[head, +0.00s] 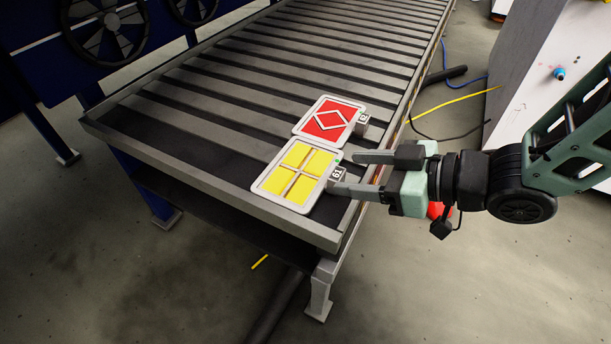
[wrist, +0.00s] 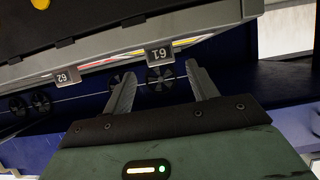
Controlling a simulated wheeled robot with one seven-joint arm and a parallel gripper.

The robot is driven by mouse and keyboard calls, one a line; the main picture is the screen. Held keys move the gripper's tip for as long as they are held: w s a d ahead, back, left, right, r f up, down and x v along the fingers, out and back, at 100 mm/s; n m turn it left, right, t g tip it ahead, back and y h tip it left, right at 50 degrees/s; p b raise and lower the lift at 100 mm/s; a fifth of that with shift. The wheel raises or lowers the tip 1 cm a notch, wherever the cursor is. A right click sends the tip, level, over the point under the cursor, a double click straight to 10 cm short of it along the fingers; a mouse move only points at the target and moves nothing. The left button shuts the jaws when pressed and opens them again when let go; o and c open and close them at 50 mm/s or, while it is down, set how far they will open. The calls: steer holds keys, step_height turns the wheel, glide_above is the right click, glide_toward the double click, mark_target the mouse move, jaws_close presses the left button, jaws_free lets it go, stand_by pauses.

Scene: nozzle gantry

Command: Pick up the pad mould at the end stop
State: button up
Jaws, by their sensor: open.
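The pad mould at the end stop (head: 262,186) is a pale tray with four yellow pads (head: 297,158). It lies flat at the conveyor's near end, its edge close to the end bar. Its tag faces my gripper and reads 61 in the wrist view (wrist: 159,54). A second mould with a red pad and white diamond outline (head: 327,121) lies just behind it; its tag reads 62 in the wrist view (wrist: 66,76). My gripper (head: 345,172) is open and empty, its fingers reaching over the side rail on either side of tag 61. Contact cannot be told.
The roller conveyor (head: 240,62) runs away to the back, its rollers bare beyond the moulds. Its side rail (head: 405,98) lies under my fingers. A white cabinet (head: 520,70) stands at right, with cables on the floor. A blue frame with dark wheels (head: 100,25) stands at left.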

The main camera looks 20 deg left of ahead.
mark_target(339, 174)
steer(key=b+x, duration=0.1)
steer(key=x, duration=0.1)
steer(key=b+x, duration=0.1)
steer(key=x, duration=0.1)
steer(key=shift+s+f+b, duration=0.2)
steer(key=shift+f+b, duration=0.1)
steer(key=shift+f, duration=0.1)
steer(key=shift+a+f, duration=0.1)
steer(key=shift+a, duration=0.4)
steer(key=shift+w, duration=0.1)
jaws_close()
